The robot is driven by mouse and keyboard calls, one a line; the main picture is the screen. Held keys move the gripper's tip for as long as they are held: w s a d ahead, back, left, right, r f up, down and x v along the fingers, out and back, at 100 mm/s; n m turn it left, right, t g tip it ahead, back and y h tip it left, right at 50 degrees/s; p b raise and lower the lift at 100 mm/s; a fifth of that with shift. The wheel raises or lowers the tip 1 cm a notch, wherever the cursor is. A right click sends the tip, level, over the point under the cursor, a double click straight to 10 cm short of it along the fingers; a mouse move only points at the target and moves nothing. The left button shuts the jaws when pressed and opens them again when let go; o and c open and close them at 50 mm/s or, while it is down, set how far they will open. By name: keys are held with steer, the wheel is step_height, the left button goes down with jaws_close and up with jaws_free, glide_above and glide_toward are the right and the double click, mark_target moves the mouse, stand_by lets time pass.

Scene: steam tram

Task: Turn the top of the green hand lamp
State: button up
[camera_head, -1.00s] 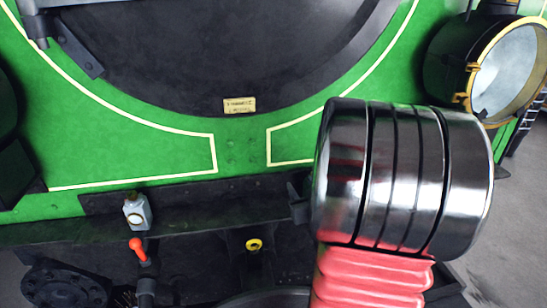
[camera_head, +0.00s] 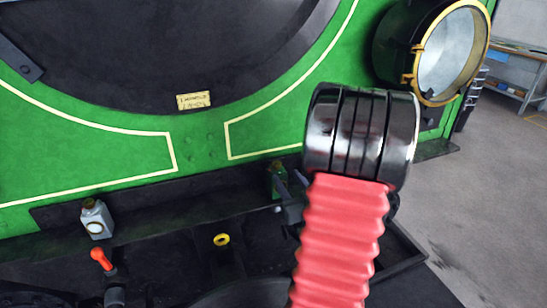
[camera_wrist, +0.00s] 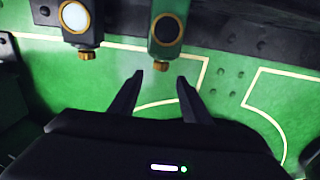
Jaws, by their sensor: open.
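The green hand lamp (camera_wrist: 169,26) shows near the top of the wrist view, which looks inverted. Its brass top (camera_wrist: 163,55) points down in that picture. My gripper (camera_wrist: 159,81) is open and empty. Its two dark fingertips are apart, just below the brass top in the picture and roughly in line with it. I cannot tell the exact gap. In the head view the green lamp (camera_head: 276,178) stands on the dark ledge just left of my arm's end, which partly hides it.
A red-tipped lever (camera_head: 103,258) and a yellow ring (camera_head: 222,240) are in front. A large brass-rimmed headlamp (camera_head: 449,54) is at right.

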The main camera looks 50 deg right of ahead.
mark_target(275, 161)
steer(key=x, duration=1.3)
steer(key=shift+c, duration=0.5)
steer(key=c, duration=0.9)
steer(key=shift+d, duration=0.2)
steer(key=shift+c, duration=0.2)
steer(key=shift+a, duration=0.2)
steer(key=shift+c, duration=0.2)
